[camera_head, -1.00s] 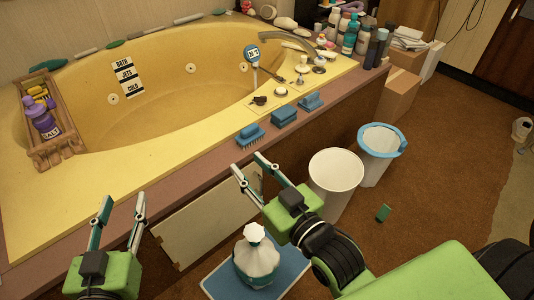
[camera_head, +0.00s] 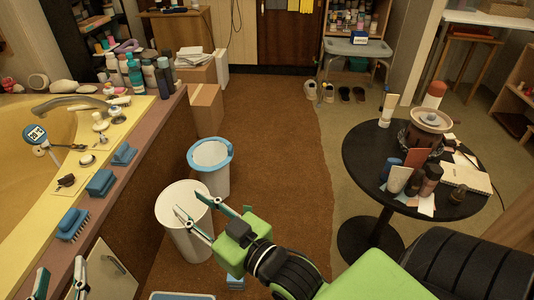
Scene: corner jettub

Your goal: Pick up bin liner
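A pale liner-like lining (camera_head: 210,153) shows inside the blue-rimmed bin (camera_head: 222,180); I cannot tell if it is a separate bin liner. A plain white bin (camera_head: 190,240) stands in front of it, partly covered by my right gripper. My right gripper (camera_head: 201,203) is open and empty, its fingers apart across the white bin in the picture; I cannot tell their height above it. My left gripper (camera_head: 60,283) is open at the bottom left, with only its fingers showing. The white tied bag is out of view.
The tub edge (camera_head: 140,130) with bottles and blue brushes runs along the left. A round black table (camera_head: 370,160) with jars stands right. Cardboard boxes (camera_head: 207,110) stand behind the bins. Brown carpet (camera_head: 280,130) is clear in the middle.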

